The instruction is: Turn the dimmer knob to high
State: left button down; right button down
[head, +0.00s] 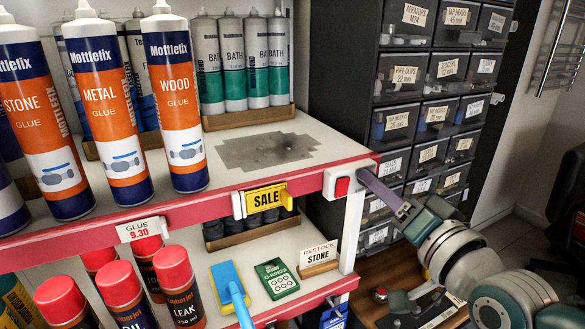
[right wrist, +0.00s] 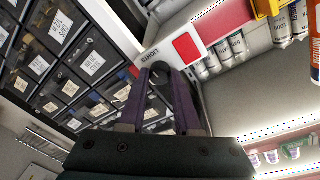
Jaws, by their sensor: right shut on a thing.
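The dimmer knob (right wrist: 160,71) is dark and round and sits between the purple fingertips in the right wrist view. My right gripper (right wrist: 159,76) is shut on it. In the head view the same gripper (head: 366,178) reaches in from the right to the end of the upper shelf, and its fingers hide the knob. A white plate (head: 353,203) with a red square button (head: 342,187) is beside the fingertips. The button also shows in the right wrist view (right wrist: 187,48), close to a small printed label. The knob's setting cannot be read. My left gripper is not in view.
Glue cartridges (head: 110,110) stand on the upper shelf (head: 250,135) at left. A yellow SALE sign (head: 266,199) hangs from its front edge. Spray cans (head: 120,290) fill the lower shelf's left. Labelled drawers (head: 430,70) rise behind my right gripper.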

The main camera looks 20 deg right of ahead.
jog(key=shift+m, duration=0.3)
dwell(0.4)
jog(key=c, duration=0.6)
grip_release()
jog(key=s, duration=1)
jog(key=shift+a, duration=0.15)
